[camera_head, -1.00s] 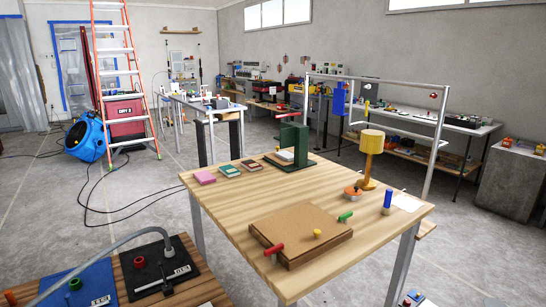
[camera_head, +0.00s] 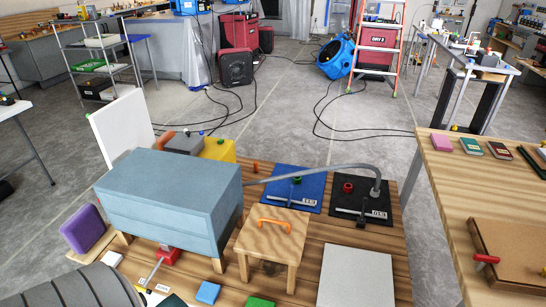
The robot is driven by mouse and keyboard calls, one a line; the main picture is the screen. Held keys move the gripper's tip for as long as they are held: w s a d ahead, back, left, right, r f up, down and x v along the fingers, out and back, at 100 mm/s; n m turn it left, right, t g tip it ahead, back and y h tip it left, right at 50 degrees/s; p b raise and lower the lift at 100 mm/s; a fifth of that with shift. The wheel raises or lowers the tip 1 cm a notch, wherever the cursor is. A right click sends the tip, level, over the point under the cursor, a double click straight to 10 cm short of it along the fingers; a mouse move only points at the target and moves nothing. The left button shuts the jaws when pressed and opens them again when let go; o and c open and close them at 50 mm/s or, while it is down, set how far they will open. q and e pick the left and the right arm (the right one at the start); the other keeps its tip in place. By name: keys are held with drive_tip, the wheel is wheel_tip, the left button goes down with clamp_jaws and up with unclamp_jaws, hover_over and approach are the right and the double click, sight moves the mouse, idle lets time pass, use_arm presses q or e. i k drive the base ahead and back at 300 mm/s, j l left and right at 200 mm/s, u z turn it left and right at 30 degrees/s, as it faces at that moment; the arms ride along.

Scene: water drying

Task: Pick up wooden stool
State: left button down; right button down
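A small wooden stool (camera_head: 272,236) with a light square top and short legs stands upright on the brown plank table (camera_head: 330,243) in the lower middle of the head view. An orange handle (camera_head: 274,222) sits on its top. The stool stands just right of a blue-grey box-like cabinet (camera_head: 170,195). Neither of my grippers is in view.
Behind the stool lie a blue mat (camera_head: 292,188) and a black mat (camera_head: 366,196) with a grey curved pipe. A pale square panel (camera_head: 356,277) lies to its right. A dark ribbed rounded thing (camera_head: 75,290) fills the bottom left corner. A second wooden table (camera_head: 450,190) stands at right.

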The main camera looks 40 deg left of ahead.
sight(278, 234)
drive_tip(key=u, duration=1.2)
